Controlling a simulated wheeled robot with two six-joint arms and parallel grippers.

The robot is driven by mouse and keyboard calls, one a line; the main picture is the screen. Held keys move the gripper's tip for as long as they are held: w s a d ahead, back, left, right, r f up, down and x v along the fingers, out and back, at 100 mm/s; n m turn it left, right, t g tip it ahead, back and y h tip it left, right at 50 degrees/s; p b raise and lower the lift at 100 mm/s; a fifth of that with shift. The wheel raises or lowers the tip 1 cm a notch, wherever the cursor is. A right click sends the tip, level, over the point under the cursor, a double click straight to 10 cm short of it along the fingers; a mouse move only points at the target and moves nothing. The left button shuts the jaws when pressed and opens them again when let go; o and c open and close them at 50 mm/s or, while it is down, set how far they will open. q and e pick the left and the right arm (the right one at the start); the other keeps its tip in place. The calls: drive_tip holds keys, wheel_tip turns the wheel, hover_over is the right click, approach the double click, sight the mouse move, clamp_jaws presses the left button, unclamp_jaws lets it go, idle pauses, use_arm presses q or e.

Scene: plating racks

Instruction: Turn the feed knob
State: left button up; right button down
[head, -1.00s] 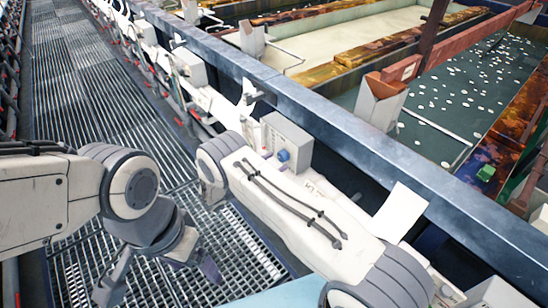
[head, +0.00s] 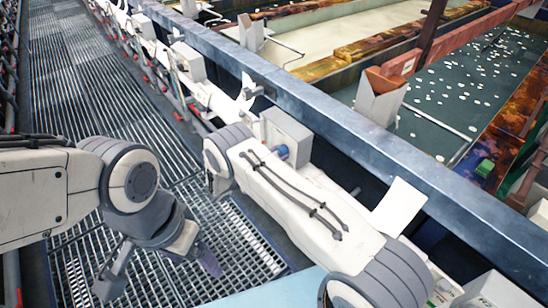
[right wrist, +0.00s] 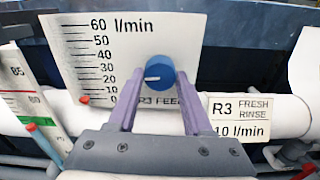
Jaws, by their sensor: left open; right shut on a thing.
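The blue round feed knob (right wrist: 160,72) is in the middle of the right wrist view, above the partly covered words "R3 FEED". Its white pointer mark faces left. My right gripper (right wrist: 161,82) is shut on the knob, one purple finger at each side. A white scale plate (right wrist: 105,38) behind it reads 0 to 60 l/min, and its red marker (right wrist: 85,99) is at 0. In the head view my right gripper is hidden. My left gripper (head: 158,274) is open and empty above the grating at lower left.
A label (right wrist: 240,117) at right reads "R3 FRESH RINSE 10 l/min". In the head view a grey box (head: 286,128) with a blue part stands beside my right arm. A long blue-grey tank rim (head: 330,112) runs behind it. The grated walkway (head: 85,95) is clear.

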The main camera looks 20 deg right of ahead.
drive_tip(key=shift+s+f+m+b, duration=0.2)
drive_tip(key=shift+f+m+b, duration=0.15)
drive_tip(key=shift+m+b, duration=0.7)
drive_tip(key=shift+r+m, duration=0.1)
drive_tip(key=shift+m, duration=0.35)
drive_tip(key=shift+d+r+m, duration=0.1)
drive_tip(key=shift+m, duration=0.2)
drive_tip(key=shift+c, duration=1.6)
unclamp_jaws()
drive_tip(key=shift+r, duration=0.1)
